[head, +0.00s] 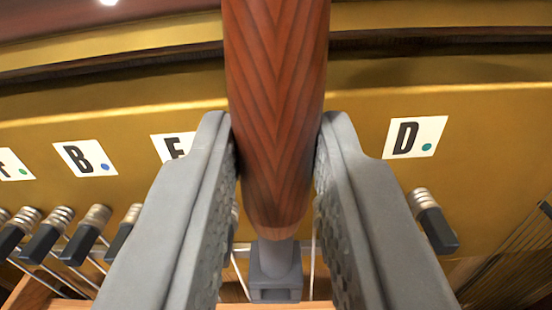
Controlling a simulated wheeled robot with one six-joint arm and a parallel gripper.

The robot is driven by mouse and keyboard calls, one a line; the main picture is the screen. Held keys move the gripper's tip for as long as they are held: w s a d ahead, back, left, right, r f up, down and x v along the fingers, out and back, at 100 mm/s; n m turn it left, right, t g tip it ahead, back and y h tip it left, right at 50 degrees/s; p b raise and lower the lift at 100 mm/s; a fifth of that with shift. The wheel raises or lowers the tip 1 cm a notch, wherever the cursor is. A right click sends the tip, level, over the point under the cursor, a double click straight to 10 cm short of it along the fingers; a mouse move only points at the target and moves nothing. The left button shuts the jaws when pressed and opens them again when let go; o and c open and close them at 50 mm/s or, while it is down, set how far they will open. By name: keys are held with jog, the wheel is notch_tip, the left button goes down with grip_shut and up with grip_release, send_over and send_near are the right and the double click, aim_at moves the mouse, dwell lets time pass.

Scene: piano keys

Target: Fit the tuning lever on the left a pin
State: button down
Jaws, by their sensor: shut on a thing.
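My gripper (279,150) is shut on the tuning lever's reddish wooden handle (275,90), which runs down the middle of the view. Below the handle shows a grey metal part (274,262), seemingly the lever's lower end. I cannot tell whether it touches a pin. Tuning pins with ribbed silver tops and dark lower parts stand in a row at the left, one of them here (85,235). Another pin (433,220) stands at the right below the D card. No card reading A is legible. My fingers and the handle hide the middle of the row.
A gold plate (330,115) spans the back. It bears a B card (85,158) with a blue dot, a D card (415,137) with a green dot, a partly hidden card (172,146) and a cut-off card (12,165) at far left. Strings (515,255) run at lower right.

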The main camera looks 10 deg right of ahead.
jog(key=shift+w+d, duration=0.2)
jog(key=shift+w, duration=0.5)
jog(key=shift+c, duration=2.2)
grip_release()
jog(key=v, duration=0.9)
jog(key=shift+r, duration=0.1)
